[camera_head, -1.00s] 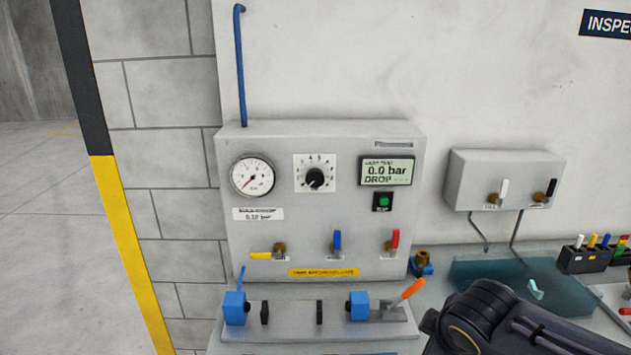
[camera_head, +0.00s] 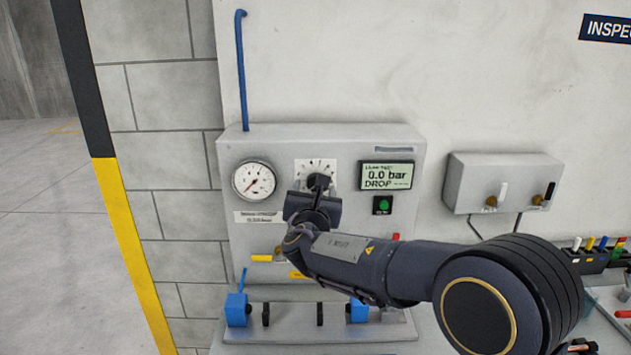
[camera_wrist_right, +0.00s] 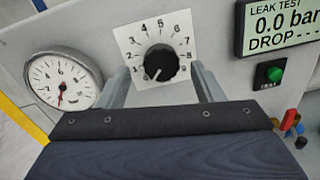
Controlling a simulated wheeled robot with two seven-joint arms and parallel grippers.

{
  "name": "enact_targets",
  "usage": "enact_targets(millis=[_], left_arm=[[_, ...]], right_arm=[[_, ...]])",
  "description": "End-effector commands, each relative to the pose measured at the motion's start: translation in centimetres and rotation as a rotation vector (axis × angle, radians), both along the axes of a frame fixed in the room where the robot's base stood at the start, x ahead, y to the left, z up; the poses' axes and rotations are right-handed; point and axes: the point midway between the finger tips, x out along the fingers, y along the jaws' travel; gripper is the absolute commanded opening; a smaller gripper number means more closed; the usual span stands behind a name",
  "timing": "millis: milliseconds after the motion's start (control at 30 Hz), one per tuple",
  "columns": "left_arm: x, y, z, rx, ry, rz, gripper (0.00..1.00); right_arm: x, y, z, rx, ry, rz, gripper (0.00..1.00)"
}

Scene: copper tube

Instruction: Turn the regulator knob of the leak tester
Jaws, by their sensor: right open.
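The leak tester (camera_head: 405,235) is a grey panel on the wall. Its black regulator knob (camera_wrist_right: 160,64) sits on a white numbered scale, its white pointer near the low end. In the head view the knob (camera_head: 318,180) is partly covered by my right gripper. In the right wrist view my right gripper (camera_wrist_right: 159,80) is open, one finger on each side of the knob; I cannot tell whether they touch it. The gauge (camera_head: 254,181) needle points low left. The display (camera_head: 387,175) reads 0.0 bar. My left gripper is not in view.
A green button (camera_head: 382,205) is below the display. A fixture with blue blocks (camera_head: 237,310) stands under the panel. My right arm covers most of the lower valves. A smaller grey box with two valves (camera_head: 503,180) hangs to the right.

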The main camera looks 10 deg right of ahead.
Motion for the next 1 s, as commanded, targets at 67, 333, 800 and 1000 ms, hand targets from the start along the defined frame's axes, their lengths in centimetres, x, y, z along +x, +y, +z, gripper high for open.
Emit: enact_targets(millis=[67,333,800,1000], left_arm=[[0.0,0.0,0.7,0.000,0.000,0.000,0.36],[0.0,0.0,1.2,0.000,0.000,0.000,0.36],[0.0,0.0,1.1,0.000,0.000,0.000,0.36],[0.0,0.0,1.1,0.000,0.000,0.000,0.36]], right_arm=[[1.2,-0.5,0.2,-0.002,0.002,-0.003,0.60],[3.2,-0.9,0.0,0.001,0.001,-0.002,0.60],[3.2,-1.0,0.0,0.003,0.000,-0.002,0.29],[3.2,-1.0,-0.1,0.005,0.000,-0.003,0.17]])
